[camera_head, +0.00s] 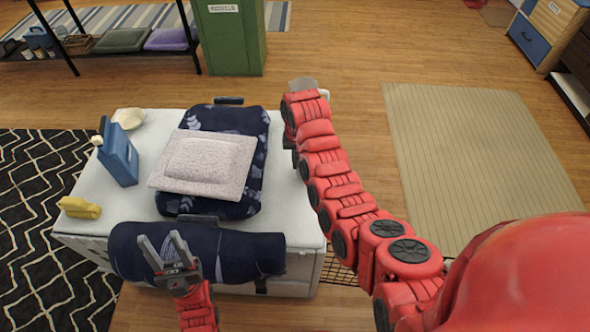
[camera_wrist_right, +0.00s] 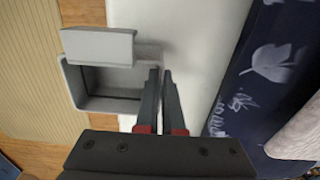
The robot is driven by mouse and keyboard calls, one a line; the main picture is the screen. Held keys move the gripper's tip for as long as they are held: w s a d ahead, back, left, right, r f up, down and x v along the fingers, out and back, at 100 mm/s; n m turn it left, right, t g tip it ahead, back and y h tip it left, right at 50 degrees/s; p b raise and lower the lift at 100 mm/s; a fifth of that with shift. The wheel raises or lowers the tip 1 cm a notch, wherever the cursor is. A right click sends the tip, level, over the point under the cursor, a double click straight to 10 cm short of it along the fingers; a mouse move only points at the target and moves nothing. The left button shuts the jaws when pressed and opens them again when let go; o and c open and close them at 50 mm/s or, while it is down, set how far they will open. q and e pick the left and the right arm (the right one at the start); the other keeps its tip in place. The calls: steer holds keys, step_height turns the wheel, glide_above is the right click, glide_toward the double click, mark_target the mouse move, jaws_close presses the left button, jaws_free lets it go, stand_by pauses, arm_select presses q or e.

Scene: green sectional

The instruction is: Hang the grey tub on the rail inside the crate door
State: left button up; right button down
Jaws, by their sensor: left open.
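The grey tub (camera_wrist_right: 105,103), an open box with a raised flat plate on one side, shows in the right wrist view; only a grey bit (camera_head: 303,84) shows past my right arm in the head view. My right gripper (camera_wrist_right: 161,72) has its fingers close together on the tub's right wall, one inside and one outside. My left gripper (camera_head: 162,245) is open and empty, over a dark blue roll (camera_head: 235,252). The white-topped crate (camera_head: 100,205) stands beneath. A wire grid (camera_head: 339,272) shows at its front right, partly behind my right arm; I cannot make out a rail.
On the crate top are a dark blue cushion (camera_head: 240,120), a pale pillow (camera_head: 205,160), a blue box (camera_head: 119,158), a yellow object (camera_head: 79,208) and a bowl (camera_head: 128,118). A green cabinet (camera_head: 232,40) stands behind. The beige mat (camera_head: 480,150) at right is clear.

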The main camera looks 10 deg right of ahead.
steer(key=shift+w+a+f, duration=0.1)
steer(key=shift+w+f, duration=0.05)
steer(key=shift+w, duration=0.85)
steer(key=shift+f+p, duration=0.3)
steer(key=shift+f, duration=1.4)
steer(key=shift+f, duration=0.1)
steer(key=c, duration=1)
jaws_free()
steer(key=shift+c, duration=0.2)
